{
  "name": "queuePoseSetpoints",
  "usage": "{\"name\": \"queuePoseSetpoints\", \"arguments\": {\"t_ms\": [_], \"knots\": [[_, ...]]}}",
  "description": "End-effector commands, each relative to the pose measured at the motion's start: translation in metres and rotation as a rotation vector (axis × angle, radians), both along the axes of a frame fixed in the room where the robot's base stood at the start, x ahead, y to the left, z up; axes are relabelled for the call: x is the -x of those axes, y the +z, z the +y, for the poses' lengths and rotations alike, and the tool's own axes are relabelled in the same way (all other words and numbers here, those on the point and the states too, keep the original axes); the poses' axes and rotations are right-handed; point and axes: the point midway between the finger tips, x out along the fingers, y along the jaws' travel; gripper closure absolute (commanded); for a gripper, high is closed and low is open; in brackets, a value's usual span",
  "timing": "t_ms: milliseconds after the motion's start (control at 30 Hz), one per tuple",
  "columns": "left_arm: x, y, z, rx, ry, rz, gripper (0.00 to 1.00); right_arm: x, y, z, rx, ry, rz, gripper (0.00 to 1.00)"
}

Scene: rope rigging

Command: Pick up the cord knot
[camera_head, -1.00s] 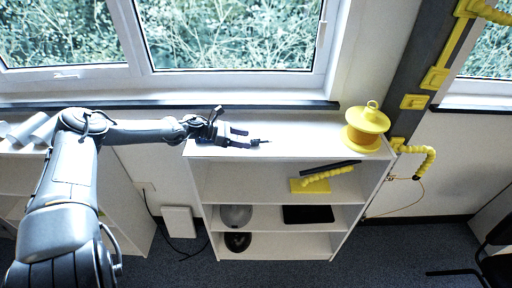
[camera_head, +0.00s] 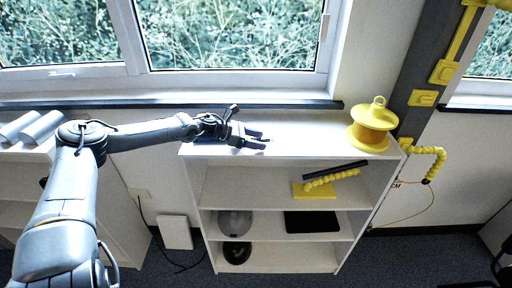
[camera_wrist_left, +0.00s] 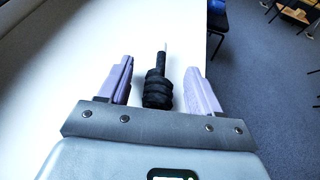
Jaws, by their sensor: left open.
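The cord knot (camera_wrist_left: 158,90) is a black, thick coiled bundle with a thin stiff tail pointing away. In the left wrist view it sits on the white shelf top, between the fingers of my left gripper (camera_wrist_left: 159,68). The two pale purple fingers stand apart on either side, with gaps to the knot. In the head view my left gripper (camera_head: 262,140) reaches in from the left, low over the shelf top. There the knot is too small and dark to tell from the fingers. My right gripper is not in view.
A yellow lantern-shaped spool (camera_head: 371,138) stands at the right end of the white shelf unit (camera_head: 310,128). Lower shelves hold a yellow piece (camera_head: 314,190), a black flat item (camera_head: 311,222) and round helmets. The window ledge runs behind. The shelf top between gripper and spool is clear.

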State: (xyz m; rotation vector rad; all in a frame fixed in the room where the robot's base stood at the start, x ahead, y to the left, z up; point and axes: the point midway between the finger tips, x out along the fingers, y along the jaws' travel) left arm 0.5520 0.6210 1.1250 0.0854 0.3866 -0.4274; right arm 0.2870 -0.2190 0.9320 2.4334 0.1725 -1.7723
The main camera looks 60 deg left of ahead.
Motion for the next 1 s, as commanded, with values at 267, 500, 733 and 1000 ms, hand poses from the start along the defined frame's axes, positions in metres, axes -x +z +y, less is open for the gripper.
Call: {"name": "queuePoseSetpoints", "arguments": {"t_ms": [267,500,733,1000], "knots": [[-0.001,0.0006,-0.0006,0.0,0.0,0.0,0.36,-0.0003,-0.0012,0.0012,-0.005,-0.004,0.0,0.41],[-0.0009,0.0004,-0.0005,0.0,0.0,0.0,0.65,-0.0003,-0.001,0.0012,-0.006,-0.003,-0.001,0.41],[-0.001,0.0005,-0.0005,0.0,0.0,-0.001,0.92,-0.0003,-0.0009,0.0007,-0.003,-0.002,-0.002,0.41],[-0.001,0.0028,-0.0004,0.0,0.0,-0.001,0.92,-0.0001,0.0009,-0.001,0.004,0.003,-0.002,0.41]]}}
